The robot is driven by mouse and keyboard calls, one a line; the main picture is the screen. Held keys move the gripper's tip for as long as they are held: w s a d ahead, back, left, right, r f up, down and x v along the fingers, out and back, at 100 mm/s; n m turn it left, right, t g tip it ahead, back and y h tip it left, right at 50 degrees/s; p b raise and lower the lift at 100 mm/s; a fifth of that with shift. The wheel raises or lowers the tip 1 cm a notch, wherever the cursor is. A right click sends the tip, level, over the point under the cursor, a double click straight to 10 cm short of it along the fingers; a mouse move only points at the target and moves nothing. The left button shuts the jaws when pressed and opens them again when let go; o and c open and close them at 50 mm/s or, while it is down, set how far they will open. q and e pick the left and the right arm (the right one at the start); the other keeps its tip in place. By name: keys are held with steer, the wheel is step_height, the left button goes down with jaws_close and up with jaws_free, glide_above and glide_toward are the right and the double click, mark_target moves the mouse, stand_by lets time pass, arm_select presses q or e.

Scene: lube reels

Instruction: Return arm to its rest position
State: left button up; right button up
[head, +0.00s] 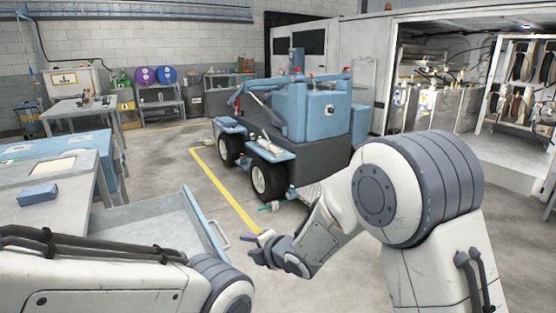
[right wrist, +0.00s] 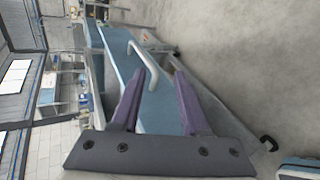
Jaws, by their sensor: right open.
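My right arm reaches in from the right of the head view, its upper links large and white with grey bands. My right gripper (head: 256,244) hangs low near the middle, just right of an open drawer's front. In the right wrist view its two purple fingers (right wrist: 158,95) stand apart with nothing between the tips. The drawer (head: 160,222) is pulled out from a workbench, and its pale handle (right wrist: 146,62) shows beyond the fingers, apart from them as far as I can tell. My left arm lies across the bottom left; its gripper is out of sight.
A blue and grey wheeled machine (head: 300,115) stands ahead on the floor beside a yellow line (head: 228,195). A blue block (head: 38,194) rests on the workbench at left. Open concrete floor (head: 190,180) lies between bench and machine.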

steer(key=s+d+r+m+g+h, duration=0.15)
steer(key=s+d+m+g, duration=0.35)
steer(key=s, duration=0.6)
steer(key=s+d+m+g+h, duration=0.1)
steer(key=s+d+m+h, duration=0.2)
steer(key=s+m, duration=0.65)
steer(key=s+d+m+g+h, duration=0.25)
steer(key=s+d+m, duration=0.2)
steer(key=s, duration=0.85)
step_height(320, 180, up, 17)
steer(key=s+m+p, duration=0.1)
steer(key=p, duration=1.6)
steer(key=shift+d+g, duration=0.15)
steer(key=shift+g, duration=0.2)
